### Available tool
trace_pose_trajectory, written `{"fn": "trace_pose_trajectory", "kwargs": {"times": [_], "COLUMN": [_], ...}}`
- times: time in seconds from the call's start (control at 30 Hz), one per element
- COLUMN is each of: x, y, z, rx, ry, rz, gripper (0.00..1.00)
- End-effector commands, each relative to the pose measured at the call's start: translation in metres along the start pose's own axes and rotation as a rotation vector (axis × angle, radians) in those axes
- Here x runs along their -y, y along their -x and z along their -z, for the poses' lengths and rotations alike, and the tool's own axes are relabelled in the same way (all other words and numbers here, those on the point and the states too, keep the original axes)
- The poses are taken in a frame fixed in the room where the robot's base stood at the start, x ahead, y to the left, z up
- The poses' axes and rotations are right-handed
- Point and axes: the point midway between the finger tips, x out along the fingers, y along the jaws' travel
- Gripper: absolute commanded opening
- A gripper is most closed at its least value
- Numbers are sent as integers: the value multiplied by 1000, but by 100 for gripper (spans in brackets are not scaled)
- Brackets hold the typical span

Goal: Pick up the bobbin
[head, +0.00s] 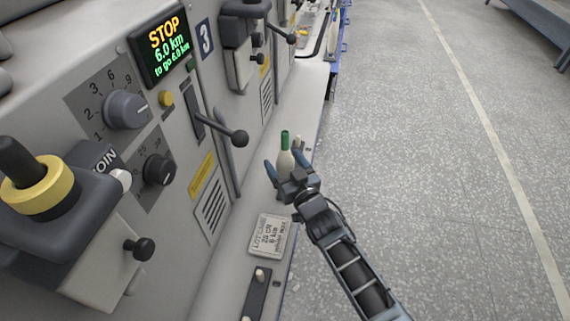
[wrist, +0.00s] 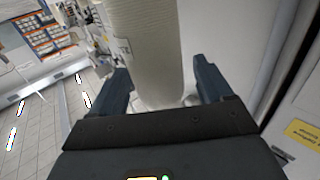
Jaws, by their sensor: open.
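A cream bobbin with a green top (head: 285,158) stands upright on the machine's narrow ledge in the head view. My gripper (head: 285,168) is at the bobbin, its two fingers spread apart. In the wrist view the bobbin (wrist: 150,45) is a large pale cylinder just beyond the palm, between the two dark fingers (wrist: 163,85). A gap shows between the bobbin and the right finger; on the left the finger lies close beside it, and I cannot tell whether they touch. The bobbin's base is partly hidden by my gripper.
A printed card (head: 269,236) lies on the ledge nearer me, with a dark holder (head: 257,296) below it. The machine front, with a black-knobbed lever (head: 238,137), rises left of the bobbin. Another pale object (head: 297,144) stands just behind.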

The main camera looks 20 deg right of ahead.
Motion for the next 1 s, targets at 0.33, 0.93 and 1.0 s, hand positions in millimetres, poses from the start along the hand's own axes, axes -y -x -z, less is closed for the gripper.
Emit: {"fn": "trace_pose_trajectory", "kwargs": {"times": [0.33, 0.93, 1.0], "x": [0, 0, 0], "y": [0, 0, 0], "z": [0, 0, 1], "rx": [0, 0, 0], "ry": [0, 0, 0], "rz": [0, 0, 0], "gripper": [64, 22, 22]}}
